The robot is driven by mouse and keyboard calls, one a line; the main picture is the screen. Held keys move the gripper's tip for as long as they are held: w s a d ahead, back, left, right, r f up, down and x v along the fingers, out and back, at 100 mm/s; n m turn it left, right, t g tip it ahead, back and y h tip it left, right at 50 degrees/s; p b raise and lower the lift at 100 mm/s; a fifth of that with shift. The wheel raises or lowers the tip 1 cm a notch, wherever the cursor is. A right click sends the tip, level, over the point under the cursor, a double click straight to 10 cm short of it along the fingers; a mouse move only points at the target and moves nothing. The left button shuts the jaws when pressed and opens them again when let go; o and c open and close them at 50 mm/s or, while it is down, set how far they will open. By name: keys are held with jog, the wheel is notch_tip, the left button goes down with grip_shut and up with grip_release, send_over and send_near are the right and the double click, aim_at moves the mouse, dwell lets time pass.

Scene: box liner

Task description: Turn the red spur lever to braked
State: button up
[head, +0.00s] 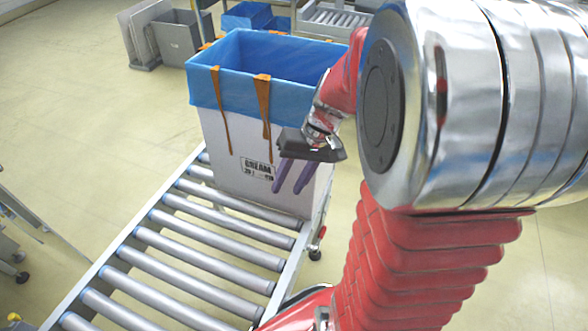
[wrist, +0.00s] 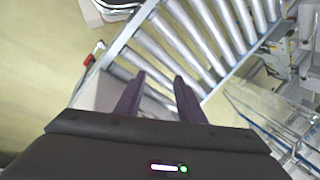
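A small red piece, likely the spur lever (wrist: 88,60), shows in the wrist view beside the outer edge of the roller conveyor, left of my fingers. Its setting is too small to read. In the head view a small reddish part (head: 321,232) shows at the conveyor's right side, and I cannot tell whether it is the lever. My gripper (head: 287,192) hangs in front of the tall white box, fingers pointing down, apart and empty. The wrist view also shows my gripper (wrist: 159,75) with its two purple fingers spread, well away from the red piece.
The white box (head: 235,150) with a blue liner (head: 240,95) and orange straps (head: 263,120) stands on the roller conveyor (head: 185,250). Grey bins (head: 178,38) and a blue crate (head: 246,16) are behind. Bare floor lies right of the conveyor. Wire racks (wrist: 285,130) show at right in the wrist view.

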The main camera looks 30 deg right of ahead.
jog(key=d+f+m+t+y, duration=0.45)
jog(key=d+f, duration=1.05)
jog(key=f, duration=0.4)
jog(key=s+d+f+m+t, duration=0.2)
jog(key=s+f, duration=0.1)
jog(key=f, duration=0.4)
jog(key=s+d+f+m+t+h, duration=0.1)
jog(key=s+d+f+m+t, duration=0.2)
jog(key=f, duration=0.3)
jog(key=s+d+f+m+t+h, duration=0.1)
jog(key=s+d+f+m+t, duration=0.1)
jog(key=f, duration=0.5)
jog(key=shift+s+d+f+m+t, duration=0.2)
jog(key=shift+s+f+m+t, duration=0.2)
jog(key=shift+s, duration=0.85)
jog(key=shift+w, duration=0.1)
jog(key=x, duration=1.3)
jog(key=shift+w, duration=0.25)
jog(key=shift+a+f, duration=0.1)
grip_shut()
